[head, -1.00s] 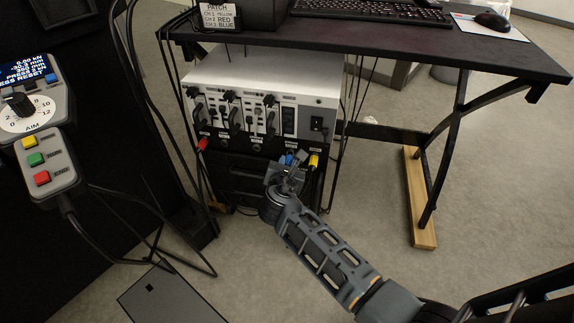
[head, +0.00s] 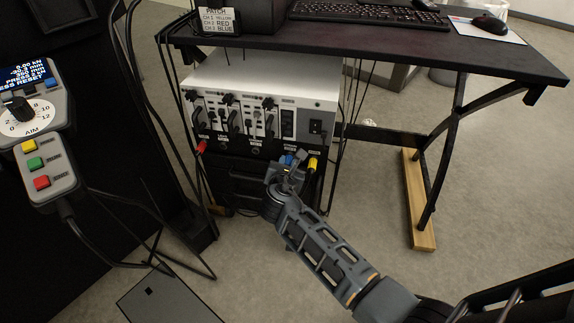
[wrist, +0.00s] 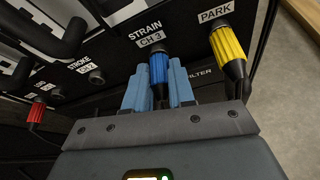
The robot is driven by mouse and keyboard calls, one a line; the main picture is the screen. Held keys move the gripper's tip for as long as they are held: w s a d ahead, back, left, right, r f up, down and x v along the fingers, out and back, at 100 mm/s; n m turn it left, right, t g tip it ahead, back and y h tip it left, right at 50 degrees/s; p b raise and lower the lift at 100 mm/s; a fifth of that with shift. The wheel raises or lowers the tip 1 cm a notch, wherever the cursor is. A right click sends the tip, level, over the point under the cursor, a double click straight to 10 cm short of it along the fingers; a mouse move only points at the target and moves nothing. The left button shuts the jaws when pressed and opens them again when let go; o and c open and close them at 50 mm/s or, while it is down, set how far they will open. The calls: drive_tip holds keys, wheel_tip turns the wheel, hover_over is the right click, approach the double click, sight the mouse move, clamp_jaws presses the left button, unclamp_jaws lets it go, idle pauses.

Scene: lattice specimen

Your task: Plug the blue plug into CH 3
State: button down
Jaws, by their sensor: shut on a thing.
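The blue plug (wrist: 158,68) is between the two light-blue fingers of my gripper (wrist: 160,84), which is shut on it. Its dark front end is at the panel, right under the label STRAIN CH 3 (wrist: 150,36). It looks in line with the CH 3 socket, whose opening is hidden; I cannot tell how deep the plug sits. In the head view my gripper (head: 285,172) is at the lower right front of the white-topped unit (head: 262,75), with a bit of the blue plug (head: 290,159) showing.
A yellow plug (wrist: 228,45) sits at PARK, close to the right of my gripper. A red plug (wrist: 37,112) is at the left, and the CH 2 socket (wrist: 96,77) between looks empty. Black handles (wrist: 60,40) stick out above. A desk (head: 370,35) overhangs the unit.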

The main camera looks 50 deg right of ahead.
idle(0.4)
drive_tip(key=shift+c, duration=2)
unclamp_jaws()
drive_tip(key=p+v, duration=0.3)
drive_tip(key=v, duration=0.2)
drive_tip(key=p+v, duration=0.2)
drive_tip(key=v, duration=0.5)
drive_tip(key=shift+s+a+p, duration=0.2)
drive_tip(key=shift+a+p, duration=0.1)
drive_tip(key=shift+p, duration=0.05)
